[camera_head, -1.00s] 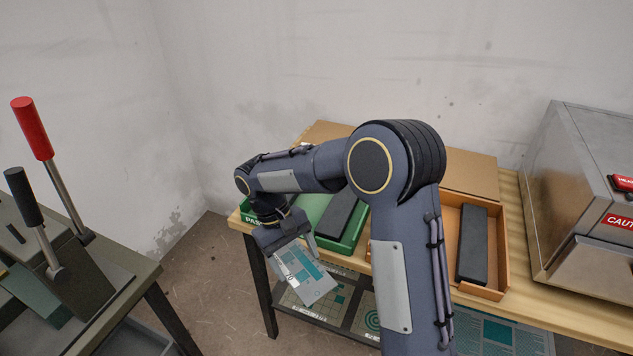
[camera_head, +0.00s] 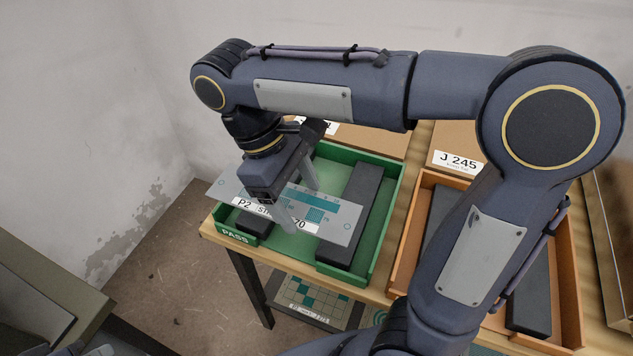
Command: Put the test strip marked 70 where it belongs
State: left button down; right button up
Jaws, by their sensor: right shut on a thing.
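The test strip (camera_head: 338,231) is a thin grey plate with teal patterns and a white label reading P2 and 70. My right gripper (camera_head: 298,207) is shut on it, one finger on its near side and the other beyond. The strip lies roughly flat above the green tray marked PASS (camera_head: 235,237), and its left end sticks out past the tray's left side. I cannot tell its exact height or whether it touches the tray. What seems to be a bit of my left gripper (camera_head: 98,351) shows at the bottom left edge, mostly cut off.
Dark bars (camera_head: 352,205) stand along the green tray's sides. An orange tray (camera_head: 568,265) with dark bars is to the right, partly behind my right arm. A card reading J 245 (camera_head: 458,161) is behind it. A patterned plate (camera_head: 310,299) lies on the lower shelf.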

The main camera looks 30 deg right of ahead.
jog(key=w+d+f, duration=0.2)
jog(key=d+f, duration=0.1)
jog(key=w+d+f, duration=0.6)
jog(key=d, duration=0.1)
jog(key=shift+w, duration=0.25)
jog(key=shift+w+d+f, duration=0.1)
jog(key=shift+d+f, duration=0.05)
jog(key=shift+f, duration=0.85)
jog(key=shift+w+d+f, duration=0.1)
jog(key=shift+f, duration=0.85)
jog(key=shift+f, duration=0.15)
jog(key=o, duration=0.9)
jog(key=shift+o, duration=0.2)
